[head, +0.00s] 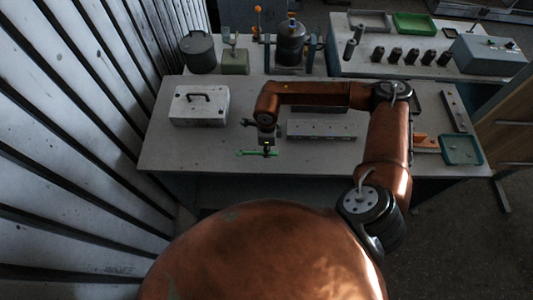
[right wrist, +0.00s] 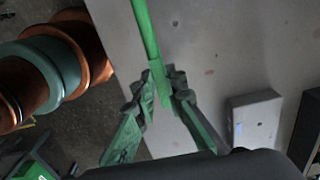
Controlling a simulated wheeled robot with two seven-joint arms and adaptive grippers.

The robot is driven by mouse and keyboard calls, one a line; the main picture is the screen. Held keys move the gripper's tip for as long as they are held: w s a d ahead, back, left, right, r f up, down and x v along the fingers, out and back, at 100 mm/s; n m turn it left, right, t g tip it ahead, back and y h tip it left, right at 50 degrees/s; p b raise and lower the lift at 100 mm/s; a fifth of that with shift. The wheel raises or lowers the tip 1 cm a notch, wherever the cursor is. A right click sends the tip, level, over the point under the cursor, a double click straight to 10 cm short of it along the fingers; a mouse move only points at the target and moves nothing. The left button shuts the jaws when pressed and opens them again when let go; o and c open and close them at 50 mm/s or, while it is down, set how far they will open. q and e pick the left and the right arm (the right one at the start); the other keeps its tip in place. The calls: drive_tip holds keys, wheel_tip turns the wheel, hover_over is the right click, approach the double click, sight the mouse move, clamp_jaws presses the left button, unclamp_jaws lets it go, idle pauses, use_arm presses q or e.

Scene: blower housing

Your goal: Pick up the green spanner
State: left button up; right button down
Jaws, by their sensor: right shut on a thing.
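The green spanner (head: 245,153) is long and thin and shows near the front edge of the grey table (head: 200,150), left of centre in the head view. My right gripper (head: 267,149) is shut on it, with the arm reaching over from the right. In the right wrist view the spanner (right wrist: 146,30) runs from the top edge down between the two fingers of the gripper (right wrist: 158,90). How far the spanner is above the table is hard to tell. My left gripper is not in view.
A white case with a handle (head: 200,106) stands at the table's left. A grey slotted block (head: 322,130) lies behind and right of the spanner. A green tray (head: 461,150) is at the right end. The back bench (head: 350,68) holds several dark parts and a blue-grey box (head: 488,55).

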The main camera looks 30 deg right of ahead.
drive_tip(key=s+r+b, duration=0.2)
drive_tip(key=s+r, duration=0.8)
drive_tip(key=s, duration=0.4)
drive_tip(key=shift+d, duration=0.45)
drive_tip(key=shift+r, duration=0.1)
drive_tip(key=c, duration=2.5)
unclamp_jaws()
clamp_jaws()
